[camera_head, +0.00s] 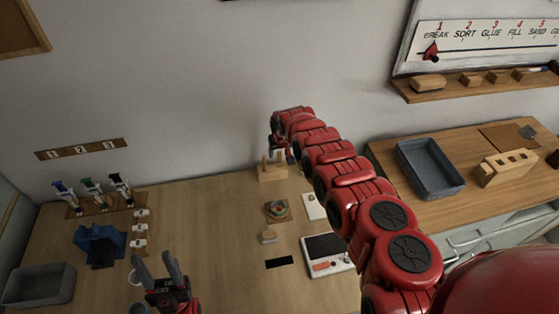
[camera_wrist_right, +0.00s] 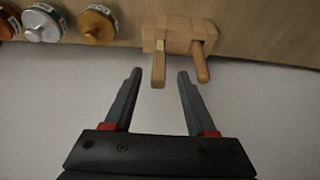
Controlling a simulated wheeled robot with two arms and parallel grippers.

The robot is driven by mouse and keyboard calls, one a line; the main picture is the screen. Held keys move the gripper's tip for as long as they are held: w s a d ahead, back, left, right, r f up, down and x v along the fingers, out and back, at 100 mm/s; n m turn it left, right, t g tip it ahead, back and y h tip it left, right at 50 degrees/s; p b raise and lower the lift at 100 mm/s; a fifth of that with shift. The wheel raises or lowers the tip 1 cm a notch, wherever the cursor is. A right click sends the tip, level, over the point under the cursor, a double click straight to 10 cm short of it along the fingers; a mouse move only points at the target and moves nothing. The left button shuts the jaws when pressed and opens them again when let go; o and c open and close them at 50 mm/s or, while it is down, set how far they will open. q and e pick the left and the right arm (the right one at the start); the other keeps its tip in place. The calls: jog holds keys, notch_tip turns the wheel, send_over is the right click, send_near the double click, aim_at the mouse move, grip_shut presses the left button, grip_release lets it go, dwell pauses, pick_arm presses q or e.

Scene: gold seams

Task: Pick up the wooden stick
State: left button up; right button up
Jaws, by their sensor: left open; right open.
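A light wooden block holder (camera_head: 272,173) stands at the back of the table by the wall, with upright wooden sticks in it. In the right wrist view the holder (camera_wrist_right: 177,32) shows two sticks: a flatter wooden stick (camera_wrist_right: 158,70) and a rounder, browner one (camera_wrist_right: 200,63). My right gripper (camera_wrist_right: 160,76) is open and empty, with the flatter stick's end between or just beyond its fingertips; no contact shows. In the head view my right gripper (camera_head: 278,148) is partly hidden by my arm. My left gripper (camera_head: 160,268) is open and empty at the front left.
Lidded round jars (camera_wrist_right: 98,25) sit beside the holder in the right wrist view. A small dish on a board (camera_head: 277,209), a scale (camera_head: 328,252) and a black strip (camera_head: 279,262) lie nearby. A grey tray (camera_head: 40,284) and blue cloth (camera_head: 98,240) are left. The table's middle left is clear.

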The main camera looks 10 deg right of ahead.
jog(key=shift+w+d+f, duration=0.1)
jog(key=shift+w+f, duration=0.05)
jog(key=shift+f, duration=0.25)
grip_shut()
